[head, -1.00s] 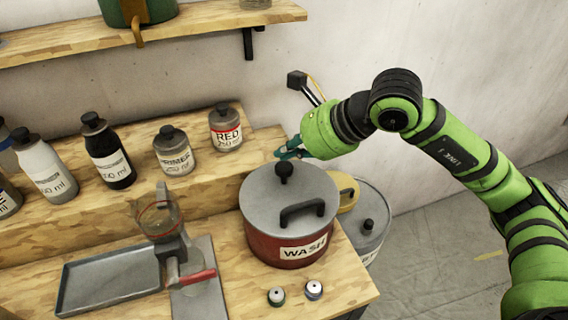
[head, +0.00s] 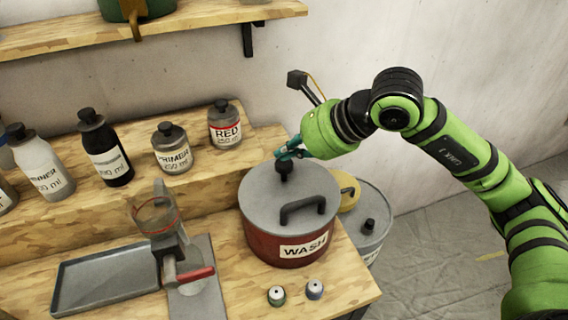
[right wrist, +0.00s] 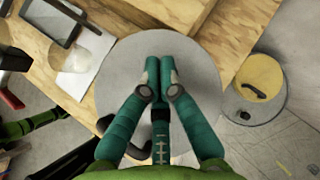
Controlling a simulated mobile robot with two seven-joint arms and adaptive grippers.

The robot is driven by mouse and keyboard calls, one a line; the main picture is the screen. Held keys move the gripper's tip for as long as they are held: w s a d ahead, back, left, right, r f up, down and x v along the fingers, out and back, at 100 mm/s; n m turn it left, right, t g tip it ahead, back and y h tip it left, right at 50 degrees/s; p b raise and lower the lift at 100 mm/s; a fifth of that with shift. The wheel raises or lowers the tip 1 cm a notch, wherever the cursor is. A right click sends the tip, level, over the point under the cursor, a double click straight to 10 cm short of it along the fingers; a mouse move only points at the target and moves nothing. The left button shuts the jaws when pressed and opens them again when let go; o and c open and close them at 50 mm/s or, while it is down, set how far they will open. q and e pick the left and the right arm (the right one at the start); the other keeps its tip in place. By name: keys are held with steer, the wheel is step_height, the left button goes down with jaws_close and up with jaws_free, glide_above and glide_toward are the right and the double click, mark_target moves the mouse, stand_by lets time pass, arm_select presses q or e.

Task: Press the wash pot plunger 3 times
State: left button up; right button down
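The wash pot (head: 262,232) is a dark red pot with a grey lid and a "WASH" label, standing on the wooden bench. Its black plunger (head: 284,168) stands up from the back of the lid, behind a black lid handle (head: 302,207). My right gripper (head: 285,152) is right at the plunger's top and overlaps it; I cannot tell if they touch. In the right wrist view, the gripper's teal fingers (right wrist: 159,72) are together over the grey lid (right wrist: 200,63), with nothing seen between them.
Several bottles, including a RED one (head: 225,132), stand on the raised step behind. A grey tray (head: 75,297) and a red-handled device (head: 170,240) are left of the pot. Two small knobs (head: 276,296) sit in front. A lidded grey can (head: 372,225) is at the right.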

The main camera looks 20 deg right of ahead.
mark_target(288, 163)
steer(key=shift+f+b, duration=1.2)
steer(key=shift+f, duration=0.05)
stand_by(1.2)
steer(key=shift+r, duration=0.1)
steer(key=shift+r+p, duration=0.75)
steer(key=shift+r, duration=0.85)
steer(key=shift+r+p, duration=1.6)
steer(key=shift+r, duration=0.95)
steer(key=shift+f, duration=0.1)
